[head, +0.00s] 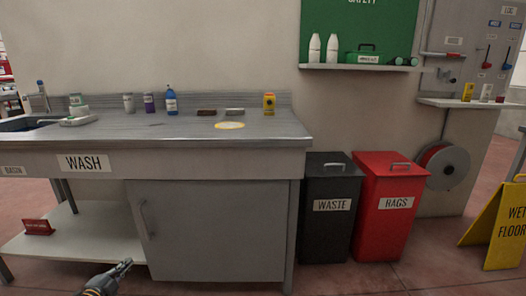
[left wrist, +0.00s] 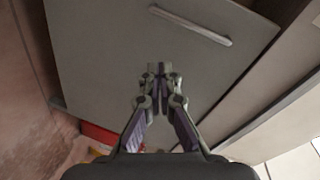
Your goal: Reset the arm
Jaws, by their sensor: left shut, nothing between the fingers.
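My left gripper (head: 122,267) comes in at the bottom left of the head view, low in front of the wash bench. It is shut and holds nothing. In the left wrist view the gripper (left wrist: 160,68) shows its fingertips together, with the grey cabinet door (left wrist: 110,60) and its bar handle (left wrist: 190,25) behind it. The cabinet door also shows in the head view (head: 215,235), to the right of the gripper. My right gripper is not in view.
The grey wash bench (head: 200,125) carries bottles and small items. A black waste bin (head: 330,230), a red rags bin (head: 385,225) and a yellow wet-floor sign (head: 505,235) stand to the right.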

